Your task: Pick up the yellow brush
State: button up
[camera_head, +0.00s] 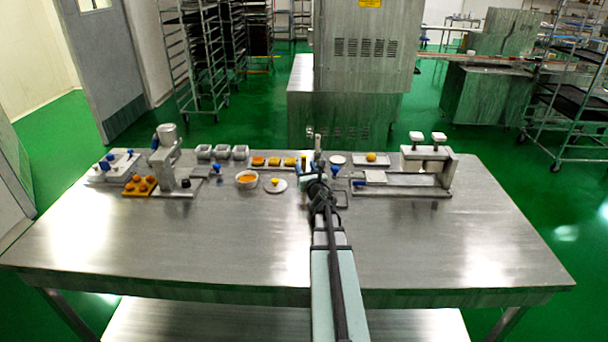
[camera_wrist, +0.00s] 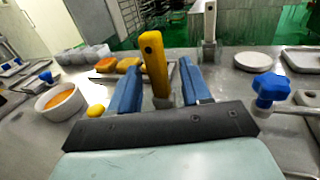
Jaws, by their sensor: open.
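The yellow brush (camera_wrist: 153,58) stands upright in the wrist view, its yellow handle up with a dark hole near the top. Its lower end is partly hidden behind the dark gripper body. My gripper (camera_wrist: 158,70) is open, with one blue finger on each side of the handle. I cannot tell whether either finger touches it. In the head view my gripper (camera_head: 313,182) is over the back middle of the table, and my arm hides much of that spot. I cannot make out the brush clearly there.
A grey upright tool (camera_wrist: 209,30) stands just behind and right of the brush. A blue-knobbed part (camera_wrist: 271,88) is at right. A white bowl with orange filling (camera_wrist: 61,102) is at left. The steel table's front half (camera_head: 180,240) is clear.

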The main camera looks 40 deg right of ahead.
aim_at(305, 167)
jog(key=x, duration=0.3)
jog(key=shift+w+d, duration=0.1)
jog(key=shift+w, duration=0.25)
grip_shut()
